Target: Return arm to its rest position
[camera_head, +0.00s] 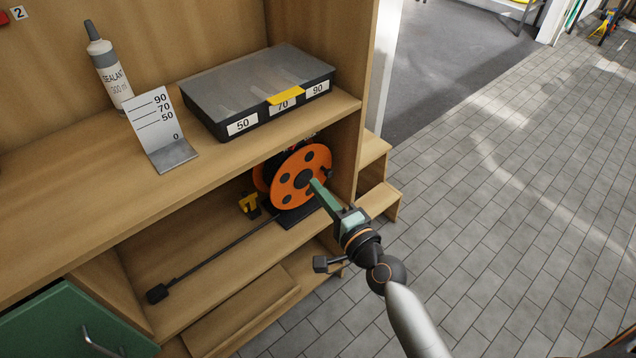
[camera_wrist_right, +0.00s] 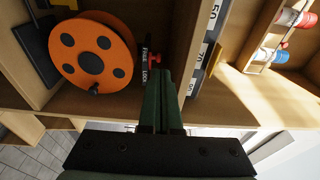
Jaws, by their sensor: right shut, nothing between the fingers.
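My right arm reaches in from the bottom right of the head view. Its green-fingered right gripper (camera_head: 318,190) is shut and empty, in front of the orange cable reel (camera_head: 285,190) on the lower shelf. In the right wrist view the closed fingers (camera_wrist_right: 163,85) lie just right of the orange reel (camera_wrist_right: 85,30), beside a small red part and a "LOCK" label. I cannot tell from these views whether the fingertips touch the reel. My left gripper is not in view.
A grey case (camera_head: 255,85) labelled 50, 70, 90, a scale plate (camera_head: 155,120) and a sealant tube (camera_head: 106,65) stand on the upper shelf. A black cable (camera_head: 215,248) runs along the lower shelf. A green drawer front (camera_head: 70,325) is at bottom left. Tiled floor at right is open.

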